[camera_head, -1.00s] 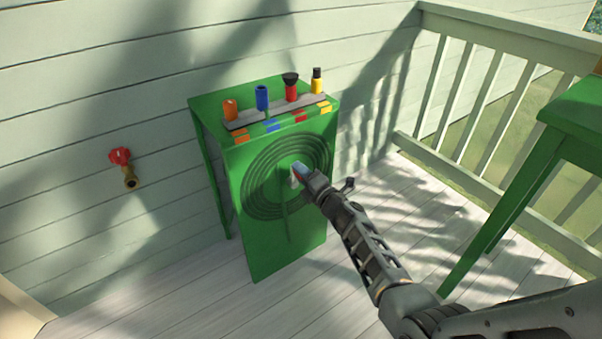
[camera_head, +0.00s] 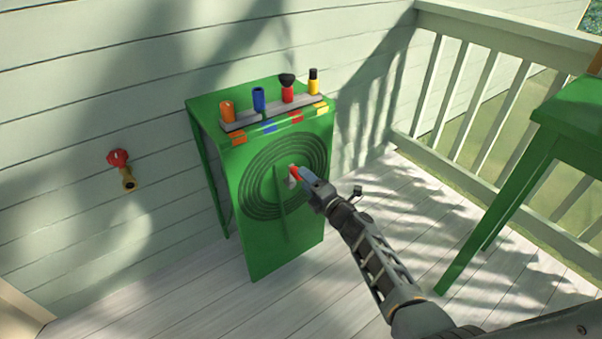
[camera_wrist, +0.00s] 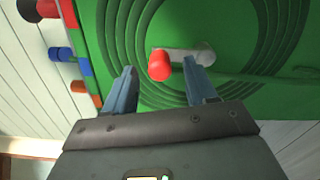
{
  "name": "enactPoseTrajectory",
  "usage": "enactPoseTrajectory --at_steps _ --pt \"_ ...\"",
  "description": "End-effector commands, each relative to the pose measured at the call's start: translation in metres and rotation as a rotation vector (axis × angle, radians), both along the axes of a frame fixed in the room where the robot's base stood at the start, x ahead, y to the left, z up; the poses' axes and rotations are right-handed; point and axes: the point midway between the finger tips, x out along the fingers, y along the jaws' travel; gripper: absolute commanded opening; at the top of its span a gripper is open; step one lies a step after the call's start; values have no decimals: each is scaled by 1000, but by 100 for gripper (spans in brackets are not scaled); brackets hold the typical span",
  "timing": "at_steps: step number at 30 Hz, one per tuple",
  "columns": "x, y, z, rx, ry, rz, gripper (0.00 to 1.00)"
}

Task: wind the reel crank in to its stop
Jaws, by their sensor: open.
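The hose reel is a green box (camera_head: 262,262) with dark concentric rings on its front face. Its crank has a short pale grey arm (camera_wrist: 190,54) and a red knob (camera_head: 293,169); the knob also shows in the wrist view (camera_wrist: 159,66). My gripper (camera_head: 304,175) is at the knob, just to its right in the head view. In the wrist view my gripper (camera_wrist: 160,70) is open, with one finger on each side of the knob and gaps on both sides. How deep the knob sits between the fingertips is hard to tell.
Orange, blue, red and yellow nozzles stand on a grey strip (camera_head: 270,113) atop the box. A red-handled tap (camera_head: 119,158) is on the wall at left. A green table (camera_head: 575,118) and a railing (camera_head: 455,90) are at right. Deck in front is clear.

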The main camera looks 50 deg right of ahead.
Motion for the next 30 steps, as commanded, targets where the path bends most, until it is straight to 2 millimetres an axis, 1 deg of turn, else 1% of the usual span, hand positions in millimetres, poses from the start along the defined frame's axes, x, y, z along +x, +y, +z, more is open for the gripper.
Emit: enactPoseTrajectory --at_steps 1,3,6,9,27,30 --pt "-9 3 1 1 2 0 56" --pt "-18 5 1 0 1 -1 56" --pt "-28 8 1 1 0 -1 56" --pt "-33 9 1 0 -1 -1 56" --pt "-34 10 0 0 0 -1 56" --pt "-38 15 -4 -33 25 7 56"
